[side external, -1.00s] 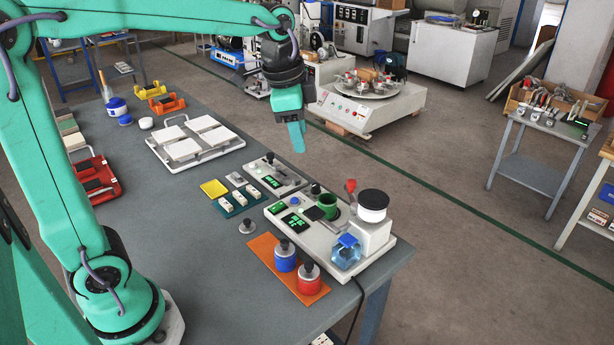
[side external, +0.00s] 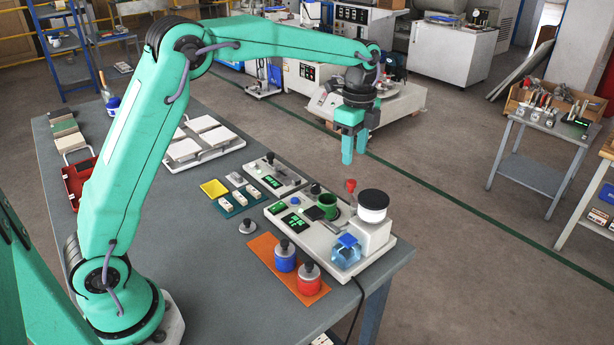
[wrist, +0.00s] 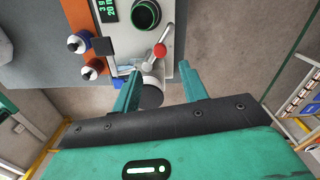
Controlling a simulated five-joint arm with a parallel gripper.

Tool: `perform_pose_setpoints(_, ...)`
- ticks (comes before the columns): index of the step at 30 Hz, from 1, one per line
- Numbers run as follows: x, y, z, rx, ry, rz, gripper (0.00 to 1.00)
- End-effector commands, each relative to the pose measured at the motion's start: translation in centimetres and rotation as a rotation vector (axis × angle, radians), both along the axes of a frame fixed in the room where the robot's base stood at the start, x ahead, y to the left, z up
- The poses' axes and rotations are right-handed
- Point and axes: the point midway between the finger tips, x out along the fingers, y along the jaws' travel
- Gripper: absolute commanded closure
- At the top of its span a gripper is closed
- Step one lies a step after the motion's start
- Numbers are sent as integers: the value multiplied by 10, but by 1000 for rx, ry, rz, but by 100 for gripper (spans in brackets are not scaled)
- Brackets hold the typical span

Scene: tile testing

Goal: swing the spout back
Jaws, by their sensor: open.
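The dosing device (side external: 288,213) is a pale box on the bench with a green-rimmed cup (side external: 327,203), a black-topped white cylinder (side external: 373,205) and a clear blue vessel (side external: 346,254). A red knob (side external: 350,186) stands between cup and cylinder; in the wrist view the knob (wrist: 160,50) tops a short grey arm (wrist: 151,63), seemingly the spout's handle. The spout's exact direction is hard to tell. My gripper (side external: 354,157) is open and empty, fingers pointing down, above the knob and cylinder. In the wrist view the gripper (wrist: 160,70) has its fingers either side of the arm, apart from it.
A second device (side external: 270,178), a yellow dish (side external: 214,188) and a rack of white tiles (side external: 205,145) lie behind to the left.

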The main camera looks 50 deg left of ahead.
Motion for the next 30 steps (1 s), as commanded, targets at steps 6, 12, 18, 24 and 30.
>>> perform_pose_setpoints(6,0,0,-2,0,1,-2,57)
perform_pose_setpoints(12,0,0,-13,0,4,0,57)
perform_pose_setpoints(18,0,0,-35,0,3,0,57)
perform_pose_setpoints(24,0,0,-59,0,3,0,57)
perform_pose_setpoints(30,0,0,-75,0,2,0,57)
